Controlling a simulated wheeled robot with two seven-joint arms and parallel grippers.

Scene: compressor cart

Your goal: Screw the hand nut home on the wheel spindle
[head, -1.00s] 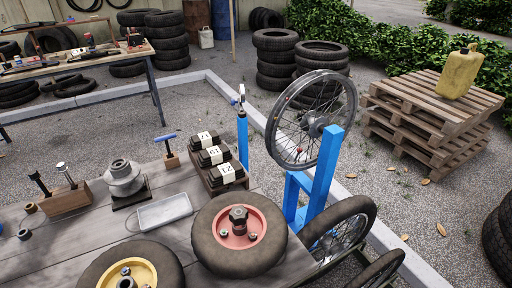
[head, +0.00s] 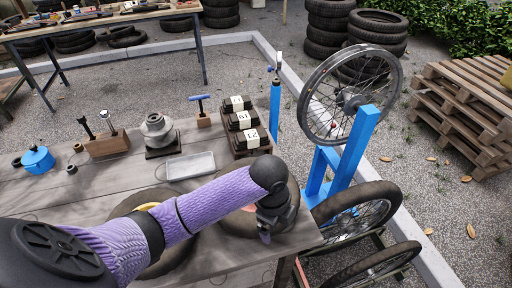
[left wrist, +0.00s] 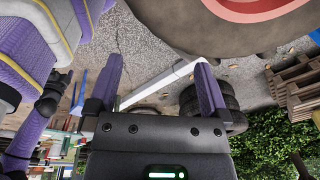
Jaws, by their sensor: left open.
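The wheel with the red hub (head: 250,209) lies flat on the bench at its front right. My left arm and gripper cover most of it in the head view, and its spindle and any hand nut there are hidden. Its tyre (left wrist: 205,25) and red hub (left wrist: 255,8) show at the top of the left wrist view. My left gripper (head: 265,236) is over the near right side of this wheel, pointing down. In the left wrist view its two fingers (left wrist: 159,66) are wide apart with nothing between them. I cannot tell its height above the wheel.
A second tyre (head: 172,264) lies under my left arm. Behind are a grey tray (head: 190,166), numbered dark blocks (head: 245,120), a stepped grey hub (head: 157,130) and a wooden tool block (head: 106,146). A blue stand (head: 345,160) holding a spoked wheel (head: 350,95) rises beyond the right edge.

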